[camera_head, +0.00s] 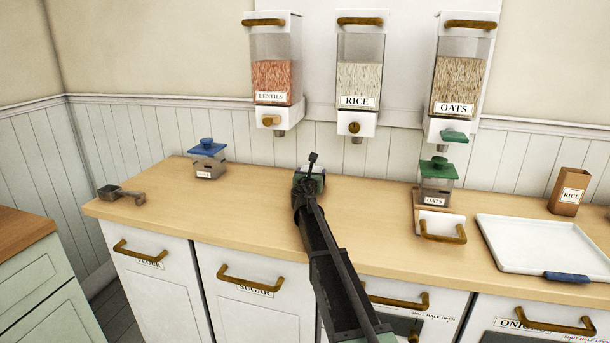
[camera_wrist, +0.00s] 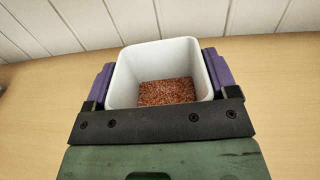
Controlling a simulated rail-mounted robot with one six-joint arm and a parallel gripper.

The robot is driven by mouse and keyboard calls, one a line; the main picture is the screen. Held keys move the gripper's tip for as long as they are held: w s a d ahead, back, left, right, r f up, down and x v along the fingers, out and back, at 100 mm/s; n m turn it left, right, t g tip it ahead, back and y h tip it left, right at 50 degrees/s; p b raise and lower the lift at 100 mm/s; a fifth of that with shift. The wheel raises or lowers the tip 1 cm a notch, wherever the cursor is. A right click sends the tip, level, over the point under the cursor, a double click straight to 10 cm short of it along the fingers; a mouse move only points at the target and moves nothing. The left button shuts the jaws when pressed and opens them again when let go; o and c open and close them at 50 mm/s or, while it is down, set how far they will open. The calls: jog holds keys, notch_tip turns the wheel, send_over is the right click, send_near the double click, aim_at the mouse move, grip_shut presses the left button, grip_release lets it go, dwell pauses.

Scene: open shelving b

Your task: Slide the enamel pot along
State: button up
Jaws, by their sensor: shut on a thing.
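The white enamel pot (camera_wrist: 150,57) is square and open-topped, with orange-brown lentils (camera_wrist: 166,92) in its bottom. It fills the middle of the wrist view. My gripper (camera_wrist: 158,80) is shut on it, with a purple finger pad against its left side and another against its right. In the head view my gripper (camera_head: 310,178) is low at the middle of the wooden counter, below and between the lentils and rice dispensers. My own arm largely hides the pot there. I cannot tell whether the pot touches the counter.
On the wooden counter (camera_head: 260,195), a blue-lidded jar (camera_head: 206,170) and a metal scoop (camera_head: 112,192) are left. A green-lidded oats jar (camera_head: 436,186), a white tray (camera_head: 540,243) and a rice box (camera_head: 568,190) are right. Lentils (camera_head: 273,75), rice (camera_head: 361,75) and oats (camera_head: 460,75) dispensers hang above.

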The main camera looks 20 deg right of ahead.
jog(key=shift+s+d, duration=1.4)
jog(key=shift+d, duration=0.65)
jog(key=shift+s+d, duration=1.45)
jog(key=shift+d, duration=0.65)
jog(key=shift+s+d, duration=1.4)
jog(key=shift+d, duration=0.65)
